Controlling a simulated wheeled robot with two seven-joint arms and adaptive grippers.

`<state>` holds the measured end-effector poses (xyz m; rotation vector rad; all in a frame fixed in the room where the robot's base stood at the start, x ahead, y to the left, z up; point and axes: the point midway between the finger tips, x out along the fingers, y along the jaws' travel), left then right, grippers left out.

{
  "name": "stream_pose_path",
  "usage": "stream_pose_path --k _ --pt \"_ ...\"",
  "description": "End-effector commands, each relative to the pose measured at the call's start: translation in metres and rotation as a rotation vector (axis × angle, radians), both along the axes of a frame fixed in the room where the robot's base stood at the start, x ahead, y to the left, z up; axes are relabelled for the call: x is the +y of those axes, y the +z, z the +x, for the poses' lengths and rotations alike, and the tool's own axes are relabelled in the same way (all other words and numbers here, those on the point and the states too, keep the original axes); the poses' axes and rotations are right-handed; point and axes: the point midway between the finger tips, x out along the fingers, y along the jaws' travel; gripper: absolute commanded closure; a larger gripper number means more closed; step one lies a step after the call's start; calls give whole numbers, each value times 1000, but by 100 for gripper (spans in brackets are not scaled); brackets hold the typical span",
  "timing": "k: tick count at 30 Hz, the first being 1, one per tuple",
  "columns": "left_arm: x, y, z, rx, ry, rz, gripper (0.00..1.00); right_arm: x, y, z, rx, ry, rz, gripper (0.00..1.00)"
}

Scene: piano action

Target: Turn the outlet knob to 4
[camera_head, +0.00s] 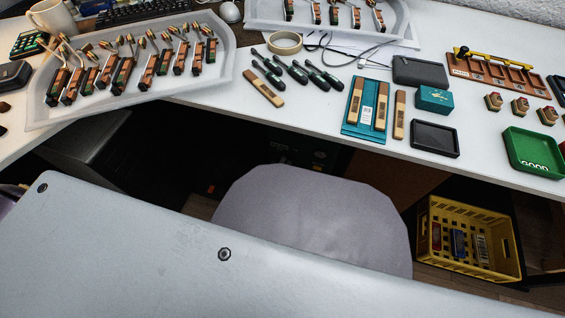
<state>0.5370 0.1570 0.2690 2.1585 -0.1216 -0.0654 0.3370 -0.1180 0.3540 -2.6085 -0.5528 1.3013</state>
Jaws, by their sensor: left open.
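I can make out no outlet and no numbered knob in the head view. I can make out neither gripper on or above the table (345,102).
A large pale grey panel with bolts fills the bottom, with a grey chair back (310,220) behind it. The table holds a part-filled tray (232,75), dark-handled tools (308,74), a teal board (350,130) and a green tray (508,140). A yellow crate (427,206) stands below.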

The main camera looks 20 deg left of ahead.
Motion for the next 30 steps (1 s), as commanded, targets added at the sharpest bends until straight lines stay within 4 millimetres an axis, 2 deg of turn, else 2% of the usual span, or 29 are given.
stream_pose_path --k 11,21,30 --pt "1 0 0 1 1 0 42 0 -1 -1 1 1 -1 60" --pt "1 0 0 1 1 0 86 0 -1 -1 3 2 -2 60" --pt "0 0 0 1 0 25 86 0 0 -2 6 2 -4 60"
